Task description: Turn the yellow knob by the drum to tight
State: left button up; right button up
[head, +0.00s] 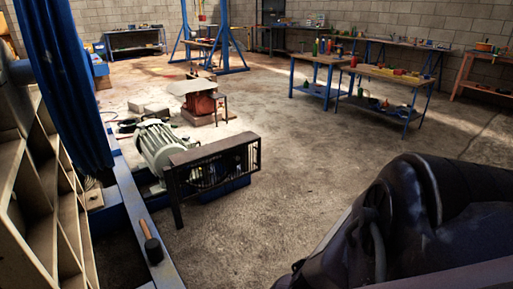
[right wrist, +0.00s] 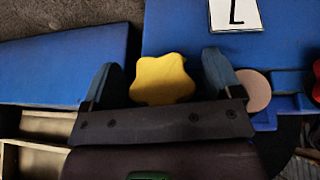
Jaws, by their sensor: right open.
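The yellow knob (right wrist: 163,82), star-shaped with rounded lobes, shows in the right wrist view. My right gripper (right wrist: 161,66) is open, with one blue-grey finger on each side of the knob. I cannot make out the drum for certain. The knob is not visible in the head view, where a dark arm of mine (head: 400,225) fills the lower right. My left gripper is not in view.
Blue machine panels (right wrist: 70,65) lie behind the knob, with a white label (right wrist: 235,14) above right and a round tan part (right wrist: 257,92) right of the gripper.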

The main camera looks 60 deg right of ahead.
jog(key=shift+d+r+p, duration=0.15)
jog(key=shift+r+p, duration=0.3)
jog(key=shift+r, duration=0.15)
pick_arm(q)
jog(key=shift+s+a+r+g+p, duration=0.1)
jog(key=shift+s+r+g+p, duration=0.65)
jog(key=shift+p, duration=2.3)
pick_arm(e)
jog(key=v, duration=0.9)
jog(key=shift+s+r, duration=0.25)
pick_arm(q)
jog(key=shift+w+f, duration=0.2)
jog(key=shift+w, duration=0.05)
pick_arm(e)
jog(key=shift+d, duration=0.1)
